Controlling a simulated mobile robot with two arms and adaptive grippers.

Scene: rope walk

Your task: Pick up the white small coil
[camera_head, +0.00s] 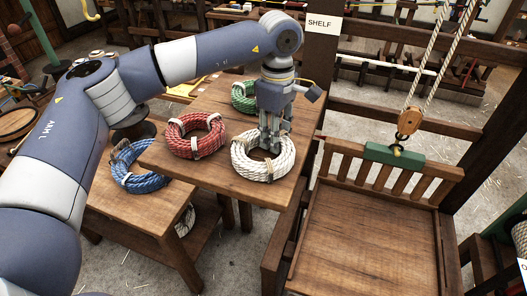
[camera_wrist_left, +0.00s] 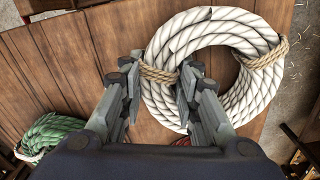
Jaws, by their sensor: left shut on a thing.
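A white rope coil (camera_head: 280,165) with tan ties lies flat on the wooden table near its right corner. My left gripper (camera_head: 269,146) comes down on it from above. In the left wrist view the gripper (camera_wrist_left: 160,88) has one finger outside the coil (camera_wrist_left: 235,28) and one in its central hole. It is shut on the left part of the ring, by a tan tie. Another white coil (camera_head: 185,221) shows partly on a lower shelf, mostly hidden by the bench top. My right gripper is not in view.
A red coil (camera_head: 183,147) lies left of the white one, and a green coil (camera_head: 243,103) lies behind. A blue coil (camera_head: 133,178) sits on the lower bench. At right, a wooden tray (camera_head: 365,240) with a slatted back hangs near a pulley block (camera_head: 409,121). A post stands behind.

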